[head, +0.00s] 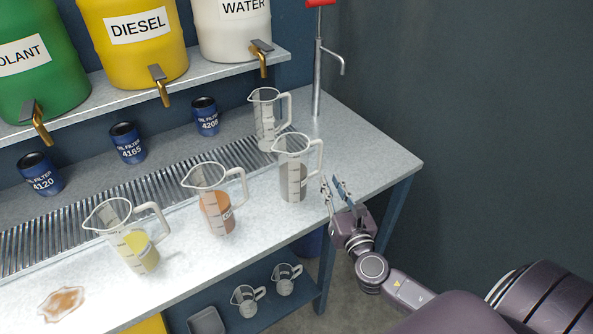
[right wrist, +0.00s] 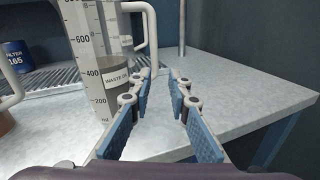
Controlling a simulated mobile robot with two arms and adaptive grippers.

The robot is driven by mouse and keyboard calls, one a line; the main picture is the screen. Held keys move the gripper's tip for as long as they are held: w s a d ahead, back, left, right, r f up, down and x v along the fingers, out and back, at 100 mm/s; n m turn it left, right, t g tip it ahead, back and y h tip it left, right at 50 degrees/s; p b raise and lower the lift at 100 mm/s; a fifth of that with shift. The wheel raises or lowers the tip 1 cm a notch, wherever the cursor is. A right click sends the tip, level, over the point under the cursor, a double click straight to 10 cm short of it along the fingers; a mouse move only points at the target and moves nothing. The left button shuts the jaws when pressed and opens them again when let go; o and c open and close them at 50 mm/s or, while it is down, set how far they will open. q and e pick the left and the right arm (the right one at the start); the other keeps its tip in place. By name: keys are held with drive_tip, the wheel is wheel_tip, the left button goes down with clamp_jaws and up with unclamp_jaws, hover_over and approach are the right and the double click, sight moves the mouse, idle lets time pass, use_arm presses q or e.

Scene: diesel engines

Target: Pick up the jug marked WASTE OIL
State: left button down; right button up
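The jug marked WASTE OIL (right wrist: 112,70) is clear, with dark grey liquid and a white label, just left of my right gripper (right wrist: 160,78) in the right wrist view. In the head view the jug (head: 292,172) stands upright near the bench's right end, its handle towards the gripper. My right gripper (head: 335,190) is open and empty, with its fingertips beside the jug near the handle. Contact with the handle cannot be told. My left gripper is not in view.
The bench (head: 365,160) also holds an empty-looking jug (head: 266,125) behind, an orange-liquid jug (head: 214,205) and a yellow-liquid jug (head: 138,250) to the left. A metal stand pipe (head: 318,75) rises at the back. The bench's right end is clear.

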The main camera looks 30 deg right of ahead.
sight(320, 164)
drive_tip(key=shift+w+n+y, duration=0.3)
drive_tip(key=shift+w+n, duration=0.1)
drive_tip(key=shift+n, duration=0.3)
drive_tip(key=shift+w+r, duration=0.1)
drive_tip(key=shift+w, duration=0.25)
drive_tip(key=x, duration=0.2)
drive_tip(key=p+x, duration=0.1)
drive_tip(key=x, duration=0.1)
drive_tip(key=r+p+x, duration=0.1)
drive_tip(key=x, duration=0.1)
drive_tip(key=shift+a, duration=0.15)
drive_tip(key=shift+w+f, duration=0.15)
drive_tip(key=shift+w, duration=0.3)
drive_tip(key=shift+s, duration=0.1)
clamp_jaws()
